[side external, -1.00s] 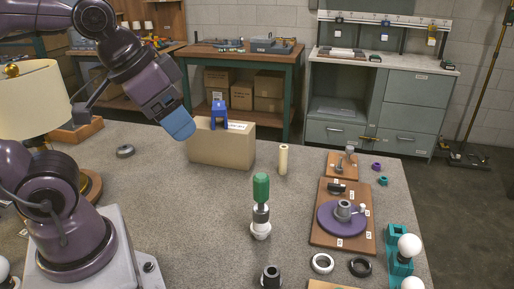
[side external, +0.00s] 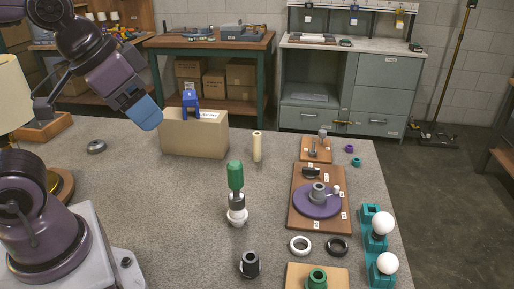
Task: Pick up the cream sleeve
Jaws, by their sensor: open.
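The cream sleeve (side external: 257,147) is a slim, pale upright cylinder on the grey speckled table, just right of a cardboard box. My gripper (side external: 146,113) is the blue end of my arm at the upper left, pointing down and to the right. It is raised left of the box and well apart from the sleeve. It is open, and nothing shows in it. The fingertips are too small to make out clearly.
The cardboard box (side external: 194,136) with a blue part (side external: 190,102) on top stands between my gripper and the sleeve. A green-topped tool (side external: 236,190) stands in front of the sleeve. A wooden board (side external: 298,214) with a purple disc lies to the right.

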